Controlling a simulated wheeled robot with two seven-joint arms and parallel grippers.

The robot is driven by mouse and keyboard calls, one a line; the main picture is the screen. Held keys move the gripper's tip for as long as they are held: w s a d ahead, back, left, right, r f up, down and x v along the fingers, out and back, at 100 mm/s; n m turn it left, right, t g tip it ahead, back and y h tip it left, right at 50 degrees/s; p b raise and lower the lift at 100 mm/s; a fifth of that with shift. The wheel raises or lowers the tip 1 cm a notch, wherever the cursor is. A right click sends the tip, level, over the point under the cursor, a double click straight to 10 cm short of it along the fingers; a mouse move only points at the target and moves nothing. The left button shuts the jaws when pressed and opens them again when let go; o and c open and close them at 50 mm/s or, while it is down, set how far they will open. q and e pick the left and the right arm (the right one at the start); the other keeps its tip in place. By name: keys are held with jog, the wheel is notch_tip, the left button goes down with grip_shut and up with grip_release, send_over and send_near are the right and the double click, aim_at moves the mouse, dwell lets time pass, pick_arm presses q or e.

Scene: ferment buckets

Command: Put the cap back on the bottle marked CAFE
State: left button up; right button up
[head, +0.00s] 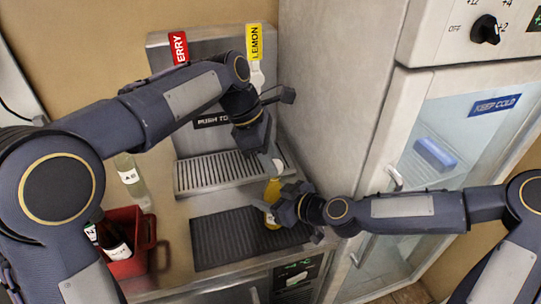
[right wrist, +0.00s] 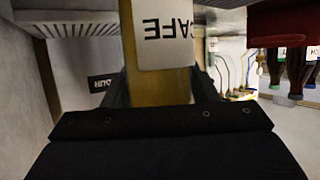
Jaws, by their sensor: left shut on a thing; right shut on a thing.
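The amber bottle (head: 272,190) stands upright over the dark ribbed mat, and my right gripper (head: 279,212) is shut around it from the right. In the right wrist view the bottle (right wrist: 158,92) is between my fingers, and its white label reads CAFE upside down. My left gripper (head: 268,148) is shut just above the bottle and points down. A small pale grey piece, seemingly the cap (head: 277,165), shows at its fingertips, over the bottle's top. I cannot tell whether the cap touches the bottle neck. The bottle's top is out of the right wrist view.
Behind is a dispenser with a drip grille (head: 215,173) and red and yellow tap handles. A red crate (head: 127,266) with dark bottles and a pale bottle (head: 128,172) stand at left. A fridge (head: 440,150) rises at right. The dark mat (head: 215,240) is mostly bare.

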pick_arm(q)
jog(key=shift+f, duration=0.6)
jog(key=m, duration=0.2)
jog(key=m+g, duration=0.2)
jog(key=m, duration=0.1)
jog(key=shift+w+d+m+y, duration=0.15)
jog(key=shift+w+m+y, duration=0.15)
jog(key=shift+y, duration=0.1)
jog(key=m+g, duration=0.1)
jog(key=m, duration=0.2)
jog(key=shift+w+d+y, duration=0.1)
jog(key=shift+y, duration=0.3)
jog(key=m, duration=0.2)
jog(key=m+y, duration=0.1)
jog(key=m, duration=0.1)
jog(key=m+g+y, duration=0.1)
jog(key=m, duration=0.1)
jog(key=shift+d+m, duration=0.25)
jog(key=shift+m, duration=0.05)
jog(key=m+y, duration=0.2)
jog(key=m, duration=0.2)
jog(key=o, duration=0.9)
jog(key=shift+c, duration=0.2)
